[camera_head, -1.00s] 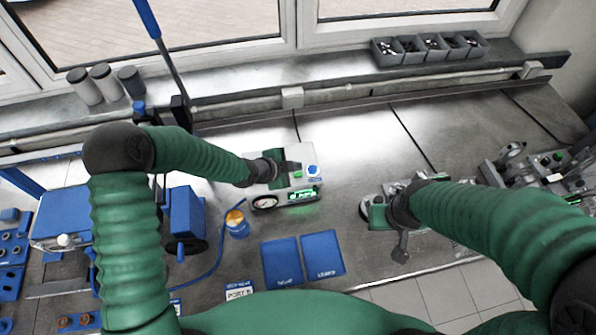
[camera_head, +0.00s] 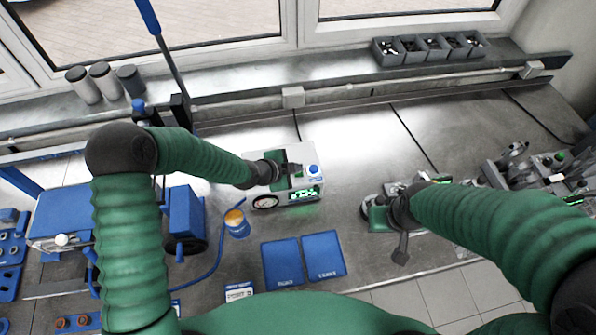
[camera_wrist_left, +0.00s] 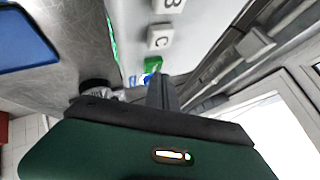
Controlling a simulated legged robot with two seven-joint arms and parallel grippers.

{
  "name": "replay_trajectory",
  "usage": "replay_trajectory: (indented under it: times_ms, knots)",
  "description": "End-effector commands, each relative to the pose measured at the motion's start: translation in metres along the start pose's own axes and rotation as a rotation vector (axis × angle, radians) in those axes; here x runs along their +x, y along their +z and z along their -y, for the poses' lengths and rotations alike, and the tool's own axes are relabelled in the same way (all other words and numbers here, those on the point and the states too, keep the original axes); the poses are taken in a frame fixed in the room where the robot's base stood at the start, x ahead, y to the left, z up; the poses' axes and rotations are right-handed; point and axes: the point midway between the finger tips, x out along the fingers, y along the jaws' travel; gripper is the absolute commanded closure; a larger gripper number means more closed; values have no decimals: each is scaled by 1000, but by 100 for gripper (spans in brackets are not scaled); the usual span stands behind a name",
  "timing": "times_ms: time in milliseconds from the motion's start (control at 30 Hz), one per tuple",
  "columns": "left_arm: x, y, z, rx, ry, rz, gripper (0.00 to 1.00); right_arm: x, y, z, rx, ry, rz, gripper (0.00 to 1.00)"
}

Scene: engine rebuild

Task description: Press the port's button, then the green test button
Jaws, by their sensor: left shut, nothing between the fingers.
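A pale test box (camera_head: 283,200) stands on the bench, with a lit green display (camera_head: 306,194), a round gauge (camera_head: 265,202) and a blue knob (camera_head: 313,169). My left gripper (camera_head: 297,170) is shut and empty over the box top, hiding the green button in the head view. The left wrist view shows white keys marked B (camera_wrist_left: 169,4) and C (camera_wrist_left: 160,37), and the green button (camera_wrist_left: 152,65) right by the fingertips (camera_wrist_left: 160,80). Contact with the button cannot be told. My right gripper (camera_head: 401,235) is low over the bench at right; its jaws are unclear.
Two blue mats (camera_head: 282,262) and a white card (camera_head: 239,291) lie in front of the box. A cup with an orange top (camera_head: 236,222) stands at its left. Grey bins (camera_head: 430,48) sit on the sill. Other equipment (camera_head: 545,165) fills the far right.

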Motion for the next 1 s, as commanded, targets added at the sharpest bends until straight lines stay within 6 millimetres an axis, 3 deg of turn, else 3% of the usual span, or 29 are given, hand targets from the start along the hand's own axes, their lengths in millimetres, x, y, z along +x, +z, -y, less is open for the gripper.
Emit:
replay_trajectory:
  times_ms: [1000]
  knots:
    - [3,3,-2,0,1,1,100,4,1,0,0,0,0,100]
